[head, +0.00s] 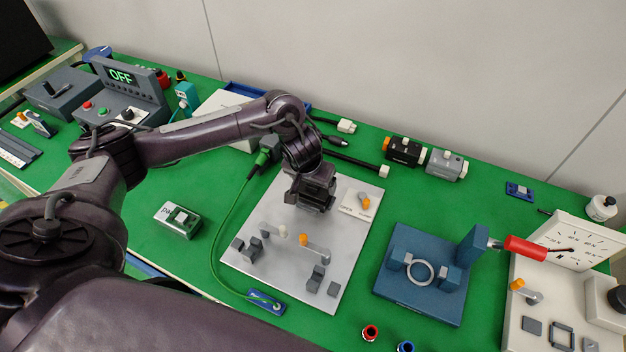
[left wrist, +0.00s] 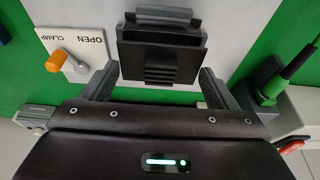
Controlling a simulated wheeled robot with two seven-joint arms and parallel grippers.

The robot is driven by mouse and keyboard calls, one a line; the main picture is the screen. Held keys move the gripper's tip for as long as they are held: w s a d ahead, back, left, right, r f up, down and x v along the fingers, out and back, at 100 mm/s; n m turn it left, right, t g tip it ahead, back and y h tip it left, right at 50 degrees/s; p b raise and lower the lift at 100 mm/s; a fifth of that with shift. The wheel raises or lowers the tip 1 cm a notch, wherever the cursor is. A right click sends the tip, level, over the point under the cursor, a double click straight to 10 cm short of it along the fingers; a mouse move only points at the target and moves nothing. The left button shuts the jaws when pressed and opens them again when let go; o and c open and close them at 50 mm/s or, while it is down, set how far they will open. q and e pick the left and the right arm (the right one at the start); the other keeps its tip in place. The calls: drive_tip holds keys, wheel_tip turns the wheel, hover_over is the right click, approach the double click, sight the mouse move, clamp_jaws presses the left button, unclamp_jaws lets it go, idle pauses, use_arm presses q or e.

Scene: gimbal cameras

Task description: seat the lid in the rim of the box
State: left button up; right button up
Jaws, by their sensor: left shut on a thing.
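My left gripper (head: 310,203) is low over the light grey plate (head: 265,215). In the left wrist view its two fingers (left wrist: 160,70) are shut on a dark grey piece with a ribbed patch, which looks like the lid (left wrist: 162,50). A dark grey rim-like part (left wrist: 165,15) shows just beyond the lid and may be the box. The gripper hides most of both in the head view. I cannot tell whether the lid touches the rim or sits level in it. My right gripper is not in view.
A clamp label plate with an orange-tipped lever (head: 361,204) is close beside the gripper. Another orange-tipped lever (head: 314,245) and grey blocks stand nearer on the plate. A green cable (head: 220,225) runs along its left side. A blue fixture (head: 420,285) stands right.

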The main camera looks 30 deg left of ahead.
sight(309, 195)
use_arm(q)
drive_tip(key=shift+f+b, duration=0.3)
drive_tip(key=shift+f, duration=0.6)
drive_tip(key=o, duration=0.9)
drive_tip(key=p+v, duration=0.1)
drive_tip(key=v, duration=0.6)
drive_tip(key=shift+s+r, duration=0.15)
drive_tip(key=shift+r, duration=0.25)
drive_tip(key=shift+s, duration=0.1)
